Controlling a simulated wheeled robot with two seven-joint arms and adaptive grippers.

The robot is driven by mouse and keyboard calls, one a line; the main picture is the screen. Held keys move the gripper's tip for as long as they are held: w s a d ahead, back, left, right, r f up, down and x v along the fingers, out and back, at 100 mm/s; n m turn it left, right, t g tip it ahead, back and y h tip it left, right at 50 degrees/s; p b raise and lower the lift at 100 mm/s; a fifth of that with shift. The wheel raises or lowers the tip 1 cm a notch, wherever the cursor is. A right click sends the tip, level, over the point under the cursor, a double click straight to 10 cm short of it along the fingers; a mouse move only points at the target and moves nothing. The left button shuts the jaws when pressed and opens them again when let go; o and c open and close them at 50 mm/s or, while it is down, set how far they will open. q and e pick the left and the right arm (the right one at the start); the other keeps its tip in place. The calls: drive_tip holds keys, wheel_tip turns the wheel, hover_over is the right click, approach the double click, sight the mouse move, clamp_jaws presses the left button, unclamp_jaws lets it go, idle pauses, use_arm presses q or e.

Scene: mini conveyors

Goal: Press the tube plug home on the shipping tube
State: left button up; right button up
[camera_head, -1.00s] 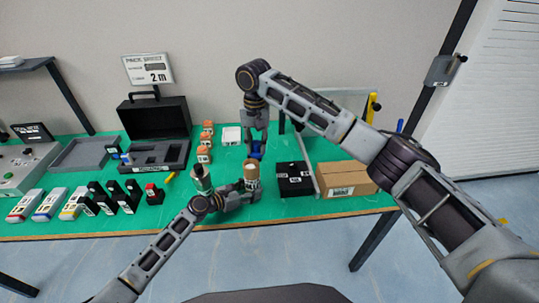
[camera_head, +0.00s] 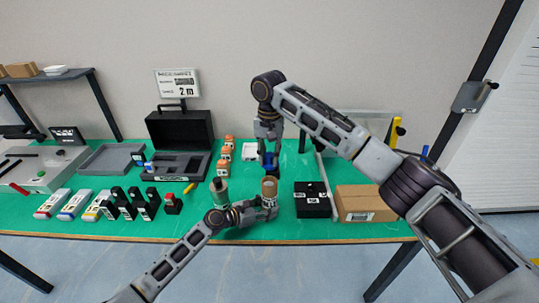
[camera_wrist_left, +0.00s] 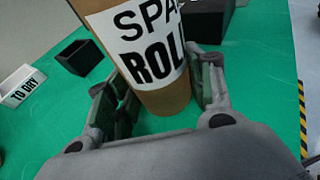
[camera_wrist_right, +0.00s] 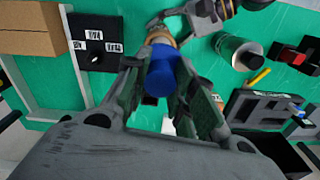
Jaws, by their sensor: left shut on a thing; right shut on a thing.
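The shipping tube (camera_head: 269,190) is a brown cardboard cylinder standing upright with its open mouth up. The left wrist view shows its white label with black print (camera_wrist_left: 150,45). My left gripper (camera_head: 266,206) is shut around the tube, one finger on each side in the left wrist view (camera_wrist_left: 160,90). The tube plug (camera_head: 270,161) is blue. My right gripper (camera_head: 269,150) points down and is shut on it, as the right wrist view also shows (camera_wrist_right: 161,75). The plug looks above the tube mouth and apart from it; exact alignment is hard to tell.
A metal-grey cylinder (camera_head: 220,192) stands left of the tube. A black box (camera_head: 313,201) and a cardboard carton (camera_head: 364,204) stand to the right. Orange-brown blocks (camera_head: 224,157) and an open black case (camera_head: 180,130) lie behind on the green table (camera_head: 330,160).

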sight(269, 154)
drive_tip(key=shift+f, duration=2.8)
drive_tip(key=shift+f, duration=1.25)
idle(1.0)
drive_tip(key=o, duration=0.9)
drive_tip(key=shift+o, duration=0.2)
drive_tip(key=shift+r, duration=6)
